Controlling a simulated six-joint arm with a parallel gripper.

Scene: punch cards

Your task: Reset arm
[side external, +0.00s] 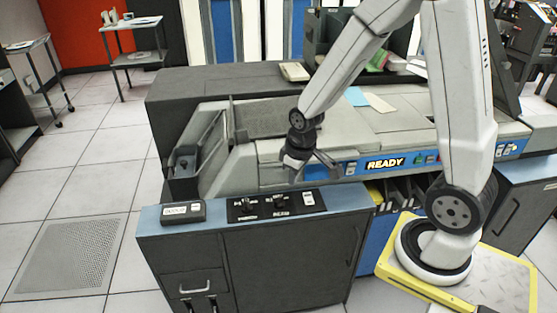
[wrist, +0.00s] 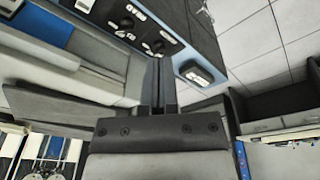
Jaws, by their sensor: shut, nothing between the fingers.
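My gripper (side external: 315,168) hangs from my arm over the front of the grey card machine (side external: 258,178), left of its lit READY sign (side external: 385,163). In the wrist view, my gripper's fingers (wrist: 158,82) are together with nothing between them. The fingertips are above the machine's front edge, and I see no contact with it. A black knob panel (side external: 277,204) lies on the blue-topped cabinet below; it also shows in the wrist view (wrist: 140,25). A small labelled box (side external: 183,212) sits left of the panel and also shows in the wrist view (wrist: 199,73).
A blue card (side external: 357,96) and a cream card (side external: 379,102) lie on the machine top behind my arm. Grey upright guides (side external: 205,145) stand at its left end. A wheeled cart (side external: 138,55) stands at the back left. The tiled floor (side external: 95,150) on the left is mostly clear.

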